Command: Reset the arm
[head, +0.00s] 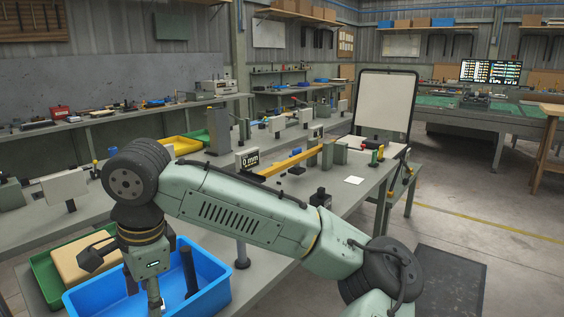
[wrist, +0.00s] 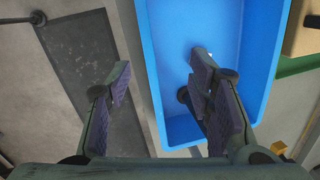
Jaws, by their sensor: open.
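My arm (head: 240,208) reaches from the lower right of the head view across to the left, bent at a dark joint. My gripper (wrist: 163,72) points down in the wrist view, its two padded fingers spread wide with nothing between them. The blue bin (wrist: 151,72) lies below, mostly under the right finger; the left finger is over the floor side. In the head view the wrist hangs over the blue bin (head: 216,295), and the fingertips are not clearly seen. A dark upright object (head: 189,270) shows in the bin; the right finger partly hides the bin's contents in the wrist view.
A green tray (head: 45,271) with a tan block (head: 80,256) sits left of the bin. A workbench (head: 340,190) with a yellow bar (head: 292,163) and small parts lies behind my arm. A white board (head: 385,103) stands beyond. A dark mat (head: 450,278) lies on open floor at right.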

